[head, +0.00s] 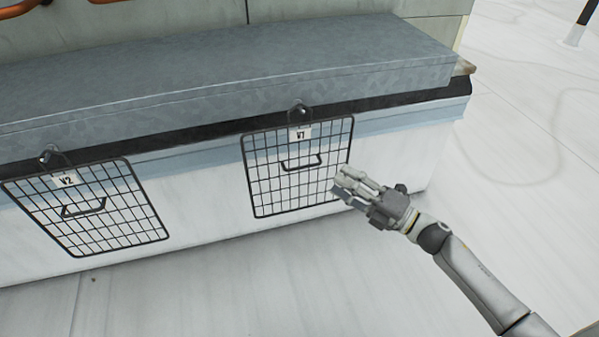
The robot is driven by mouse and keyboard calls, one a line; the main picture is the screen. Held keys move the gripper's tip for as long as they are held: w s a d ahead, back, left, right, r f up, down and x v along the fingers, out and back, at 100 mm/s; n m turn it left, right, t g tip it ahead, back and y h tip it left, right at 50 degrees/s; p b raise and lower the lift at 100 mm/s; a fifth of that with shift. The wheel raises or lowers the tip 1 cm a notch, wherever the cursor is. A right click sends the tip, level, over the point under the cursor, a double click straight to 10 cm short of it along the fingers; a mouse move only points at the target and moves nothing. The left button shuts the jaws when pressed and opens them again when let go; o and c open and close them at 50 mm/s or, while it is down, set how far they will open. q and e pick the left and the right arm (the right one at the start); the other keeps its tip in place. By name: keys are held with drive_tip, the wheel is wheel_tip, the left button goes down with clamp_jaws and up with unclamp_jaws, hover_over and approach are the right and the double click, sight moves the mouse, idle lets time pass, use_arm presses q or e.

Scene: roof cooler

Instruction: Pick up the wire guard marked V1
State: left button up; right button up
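The wire guard marked V1 (268,185) is a black rectangular grid with a small handle in its middle and a white label at its top. It hangs upright from a round knob on the front of the white base, right of centre. My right gripper (341,184) is in front of the guard's lower right edge, and its fingers look spread with nothing between them. I cannot tell whether it touches the mesh. The gripper hides a little of the guard's right edge. My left gripper is not in view.
A second wire guard, marked V2 (112,222), hangs from a knob to the left. A grey metal ledge (230,75) juts out above both guards.

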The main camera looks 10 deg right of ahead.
sight(318, 168)
drive_tip(key=x, duration=0.7)
drive_tip(key=shift+w+a, duration=0.25)
drive_tip(key=shift+a, duration=0.05)
clamp_jaws()
